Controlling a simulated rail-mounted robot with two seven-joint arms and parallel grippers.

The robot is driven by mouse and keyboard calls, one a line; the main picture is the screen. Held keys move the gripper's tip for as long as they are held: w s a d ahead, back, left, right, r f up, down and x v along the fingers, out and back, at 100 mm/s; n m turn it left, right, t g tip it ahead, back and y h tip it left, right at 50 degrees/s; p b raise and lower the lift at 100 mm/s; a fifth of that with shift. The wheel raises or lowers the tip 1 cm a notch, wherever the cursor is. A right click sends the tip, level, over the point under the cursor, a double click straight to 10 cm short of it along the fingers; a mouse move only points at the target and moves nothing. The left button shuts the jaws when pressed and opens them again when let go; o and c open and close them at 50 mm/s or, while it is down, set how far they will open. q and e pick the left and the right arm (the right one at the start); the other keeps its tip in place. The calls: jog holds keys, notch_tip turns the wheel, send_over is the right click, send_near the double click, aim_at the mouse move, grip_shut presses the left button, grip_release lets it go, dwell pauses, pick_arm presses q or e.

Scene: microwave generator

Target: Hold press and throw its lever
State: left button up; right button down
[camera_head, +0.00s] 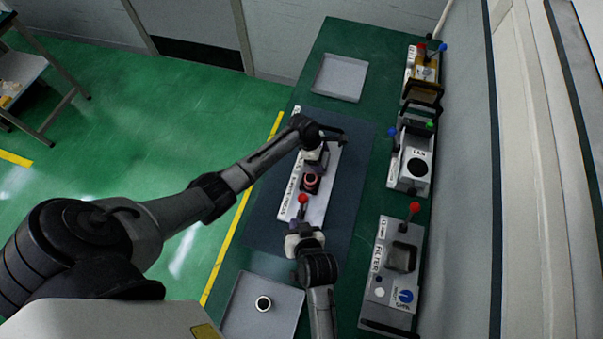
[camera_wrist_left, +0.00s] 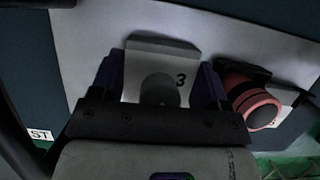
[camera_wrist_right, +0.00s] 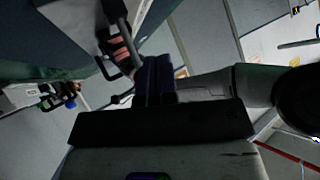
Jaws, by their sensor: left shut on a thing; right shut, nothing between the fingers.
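The press (camera_head: 319,200) is a long pale plate device on a dark mat, with a dark-and-red round part (camera_head: 311,181) near its middle. Its lever ends in a red ball (camera_head: 303,199). My left gripper (camera_head: 318,154) is over the press's far part. In the left wrist view its fingers are shut on a pale block marked 3 (camera_wrist_left: 148,53), beside the red round part (camera_wrist_left: 252,106). My right gripper (camera_head: 301,228) is just on the near side of the red ball; contact cannot be told. In the right wrist view its fingers (camera_wrist_right: 158,78) are together and empty.
An empty grey tray (camera_head: 340,78) lies at the back. A near tray (camera_head: 240,318) holds a small ring-shaped part (camera_head: 263,303). Along the right edge stand a filter device (camera_head: 386,290), a fan device (camera_head: 410,165) and a yellowish device (camera_head: 424,72).

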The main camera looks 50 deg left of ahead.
jog(key=shift+s+d+r, duration=0.1)
jog(key=shift+s+d, duration=0.2)
jog(key=shift+s, duration=0.2)
jog(key=shift+s+d+r, duration=0.1)
jog(key=shift+s+d, duration=0.15)
jog(key=shift+s, duration=0.25)
pick_arm(q)
jog(key=o, duration=1.5)
jog(key=shift+c, duration=0.2)
jog(key=shift+r, duration=0.15)
